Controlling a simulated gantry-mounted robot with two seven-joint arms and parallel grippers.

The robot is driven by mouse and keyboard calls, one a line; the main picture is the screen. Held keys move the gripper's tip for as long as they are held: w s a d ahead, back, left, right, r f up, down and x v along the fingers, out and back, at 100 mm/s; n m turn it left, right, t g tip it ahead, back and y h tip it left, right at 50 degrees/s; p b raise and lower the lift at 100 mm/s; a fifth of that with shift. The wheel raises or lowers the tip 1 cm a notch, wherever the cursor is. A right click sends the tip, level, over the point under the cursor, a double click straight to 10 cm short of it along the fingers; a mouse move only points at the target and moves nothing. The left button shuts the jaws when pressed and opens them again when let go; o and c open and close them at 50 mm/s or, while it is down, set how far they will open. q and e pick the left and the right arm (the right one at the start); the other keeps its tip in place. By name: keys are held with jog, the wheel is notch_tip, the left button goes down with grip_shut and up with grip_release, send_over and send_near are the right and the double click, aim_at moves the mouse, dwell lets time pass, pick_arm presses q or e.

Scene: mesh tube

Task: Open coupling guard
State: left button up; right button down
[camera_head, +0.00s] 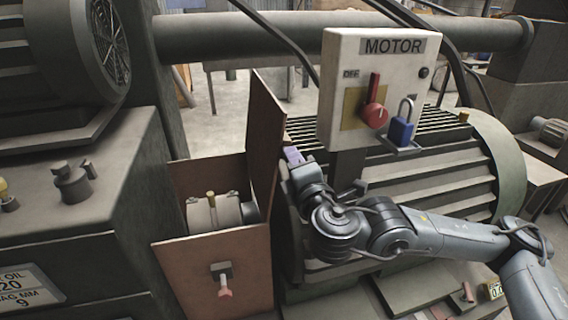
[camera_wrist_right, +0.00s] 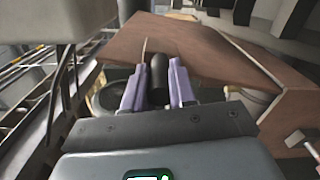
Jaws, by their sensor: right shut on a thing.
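The coupling guard is a brown box (camera_head: 235,265) on the left of the motor in the head view. Its brown lid (camera_head: 265,135) stands raised and nearly upright, and the coupling (camera_head: 215,212) shows inside. The lid also fills the upper middle of the right wrist view (camera_wrist_right: 205,50). My right gripper (camera_head: 293,156) is at the lid's right side. In the right wrist view, its purple fingers (camera_wrist_right: 155,88) are on either side of a dark rounded handle (camera_wrist_right: 158,70) by the lid. The grip itself is hidden in the head view. My left gripper is out of view.
A white MOTOR switch box (camera_head: 340,60) with a red handle (camera_head: 374,113) and blue padlock (camera_head: 401,131) stands above my right arm. The ribbed motor (camera_head: 450,165) lies behind the arm. A red-tipped latch (camera_head: 224,285) juts from the guard's front panel.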

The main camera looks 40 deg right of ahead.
jog(key=shift+d+f, duration=0.15)
jog(key=shift+f, duration=0.1)
jog(key=c, duration=0.9)
grip_release()
jog(key=shift+c, duration=0.2)
jog(key=shift+r, duration=0.1)
jog(key=shift+s, duration=0.15)
